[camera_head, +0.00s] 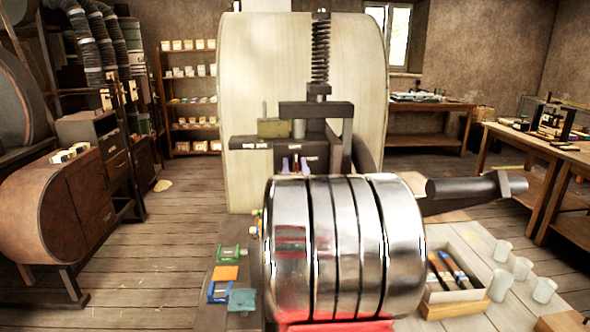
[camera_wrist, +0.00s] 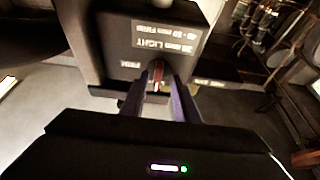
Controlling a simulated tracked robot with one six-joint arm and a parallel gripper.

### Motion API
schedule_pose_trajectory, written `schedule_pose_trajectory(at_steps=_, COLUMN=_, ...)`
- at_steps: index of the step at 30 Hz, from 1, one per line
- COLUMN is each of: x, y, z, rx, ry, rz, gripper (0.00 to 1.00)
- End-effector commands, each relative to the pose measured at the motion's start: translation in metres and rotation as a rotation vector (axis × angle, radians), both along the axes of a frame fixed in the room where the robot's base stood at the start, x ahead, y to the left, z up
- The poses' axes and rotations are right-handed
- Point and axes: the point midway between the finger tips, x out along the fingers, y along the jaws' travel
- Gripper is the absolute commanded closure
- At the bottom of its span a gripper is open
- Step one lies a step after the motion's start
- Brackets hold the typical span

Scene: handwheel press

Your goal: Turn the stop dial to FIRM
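The press (camera_head: 315,112) stands at the centre of the head view, with a dark labelled block on its front. In the wrist view this panel (camera_wrist: 118,42) carries labels reading LIGHT and FIRM, seen turned over. The stop dial's red pointer (camera_wrist: 158,74) shows between the fingertips, below the LIGHT label; the rest of the dial is hidden. My gripper (camera_wrist: 159,84) has one purple-grey finger on each side of the pointer, with a visible gap. It also shows in the head view (camera_head: 295,165), at the front of the block. Contact with the pointer cannot be made out.
My shiny arm link hides much of the bench in the head view. A box of dark tools (camera_head: 455,282) and several pale cups (camera_head: 501,251) stand right; small coloured pieces (camera_head: 228,272) lie left. A dark handle (camera_head: 475,188) sticks out to the right.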

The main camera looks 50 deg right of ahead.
Motion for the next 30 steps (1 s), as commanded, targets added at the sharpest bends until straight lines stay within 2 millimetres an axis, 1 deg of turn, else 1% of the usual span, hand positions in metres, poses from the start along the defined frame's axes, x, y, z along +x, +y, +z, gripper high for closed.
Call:
schedule_pose_trajectory(at_steps=4, x=-0.0032, y=-0.0021, z=0.0000, rx=0.000, ry=0.000, rz=-0.007, gripper=0.73)
schedule_pose_trajectory(at_steps=16, x=-0.0053, y=-0.0037, z=0.0000, rx=0.000, ry=0.000, rz=-0.011, gripper=1.00)
schedule_pose_trajectory(at_steps=21, x=-0.0056, y=-0.0038, z=-0.0001, rx=-0.001, ry=0.001, rz=-0.011, gripper=1.00)
schedule_pose_trajectory(at_steps=22, x=-0.0065, y=0.0039, z=0.0005, rx=-0.001, ry=0.000, rz=-0.012, gripper=1.00)
schedule_pose_trajectory(at_steps=24, x=-0.0061, y=-0.0010, z=0.0001, rx=-0.001, ry=0.000, rz=-0.012, gripper=1.00)
schedule_pose_trajectory(at_steps=30, x=-0.0056, y=-0.0038, z=0.0005, rx=0.012, ry=-0.016, rz=-0.011, gripper=1.00)
